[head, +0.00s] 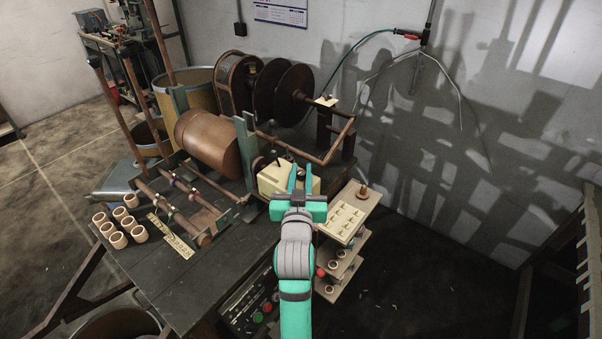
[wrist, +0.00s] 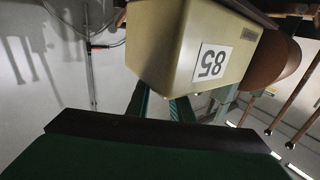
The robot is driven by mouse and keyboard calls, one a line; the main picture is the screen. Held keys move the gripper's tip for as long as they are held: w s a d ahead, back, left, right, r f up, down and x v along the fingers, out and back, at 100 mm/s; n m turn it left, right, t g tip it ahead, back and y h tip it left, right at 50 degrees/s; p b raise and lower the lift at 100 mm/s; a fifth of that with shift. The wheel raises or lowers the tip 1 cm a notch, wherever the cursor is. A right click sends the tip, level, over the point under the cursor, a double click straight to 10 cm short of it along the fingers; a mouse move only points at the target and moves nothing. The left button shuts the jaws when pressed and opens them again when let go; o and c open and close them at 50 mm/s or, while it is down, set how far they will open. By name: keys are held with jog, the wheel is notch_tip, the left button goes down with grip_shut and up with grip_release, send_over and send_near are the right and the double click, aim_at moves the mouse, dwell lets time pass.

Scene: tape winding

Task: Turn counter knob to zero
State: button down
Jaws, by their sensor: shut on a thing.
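The counter is a cream box (head: 272,181) on the machine at the back of the bench. In the wrist view the cream box (wrist: 165,45) fills the upper middle, with a white number label (wrist: 213,63) that looks upside down and appears to read 85. My gripper (head: 300,178) is at the right side of the box, its two fingers pointing away from me. In the wrist view its fingers (wrist: 160,105) reach up to the lower edge of the box. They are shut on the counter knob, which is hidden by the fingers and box.
A brown drum (head: 207,143) and dark reels (head: 287,92) stand left of and behind the counter. A pegged cream board (head: 346,214) is close on the right, above small shelves. Several copper-coloured rings (head: 118,226) lie on the bench (head: 180,285) at left. Its front is mostly bare.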

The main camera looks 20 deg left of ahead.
jog(key=m+h, duration=0.3)
jog(key=h, duration=0.2)
jog(key=m+h, duration=0.3)
jog(key=h, duration=0.2)
jog(key=shift+a+m+h, duration=0.2)
jog(key=shift+m+h, duration=0.1)
jog(key=shift+m, duration=0.1)
jog(key=m+g+h, duration=0.1)
jog(key=m+h, duration=0.1)
jog(key=m+g+h, duration=0.2)
jog(key=h, duration=0.1)
jog(key=shift+d+g, duration=0.1)
jog(key=shift+g, duration=0.2)
jog(key=shift+h, duration=0.4)
jog(key=c, duration=1.6)
grip_release()
jog(key=shift+d, duration=0.1)
jog(key=shift+o, duration=0.2)
jog(key=v, duration=1)
jog(key=shift+s+a, duration=0.2)
jog(key=shift+a, duration=0.15)
jog(key=shift+r, duration=0.15)
